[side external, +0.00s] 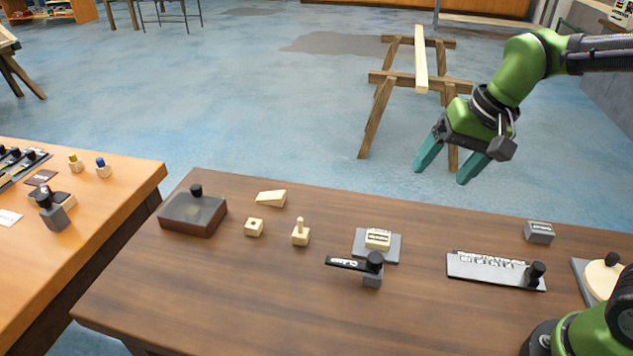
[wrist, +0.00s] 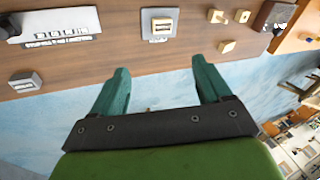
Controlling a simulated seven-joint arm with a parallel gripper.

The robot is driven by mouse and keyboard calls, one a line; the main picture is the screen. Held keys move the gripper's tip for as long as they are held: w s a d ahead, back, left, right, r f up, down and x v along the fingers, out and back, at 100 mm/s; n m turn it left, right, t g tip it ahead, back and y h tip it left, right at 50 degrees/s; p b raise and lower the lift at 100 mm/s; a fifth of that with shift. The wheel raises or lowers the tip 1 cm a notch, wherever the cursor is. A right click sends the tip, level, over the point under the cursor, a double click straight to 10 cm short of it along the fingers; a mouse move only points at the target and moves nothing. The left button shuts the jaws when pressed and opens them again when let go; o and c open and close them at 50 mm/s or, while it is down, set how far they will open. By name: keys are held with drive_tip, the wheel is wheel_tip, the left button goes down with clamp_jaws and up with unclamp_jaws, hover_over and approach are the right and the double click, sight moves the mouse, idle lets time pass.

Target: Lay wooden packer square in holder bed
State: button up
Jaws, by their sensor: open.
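My gripper (side external: 443,173) is open and empty, raised beyond the table's far edge; its teal fingers also show in the wrist view (wrist: 161,66). A small pale wooden block with a dark-marked top (side external: 378,238) rests on a flat grey plate (side external: 394,250); the block (wrist: 161,25) and plate (wrist: 146,34) also show in the wrist view. Other pale wooden pieces lie to the left: a wedge (side external: 271,198), a block with a dark hole (side external: 254,227) and a block with an upright peg (side external: 300,234). I cannot tell which piece is the packer or which is the holder bed.
A black-armed clamp (side external: 372,271) stands by the plate's front edge. A dark box (side external: 192,214) is at left. The front-left tabletop is clear.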

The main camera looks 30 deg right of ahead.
drive_tip(key=s+d+r+n+t, duration=0.1)
drive_tip(key=s+d+n+t, duration=0.1)
drive_tip(key=s, duration=0.6)
drive_tip(key=shift+r+t, duration=0.3)
drive_tip(key=shift+t, duration=0.5)
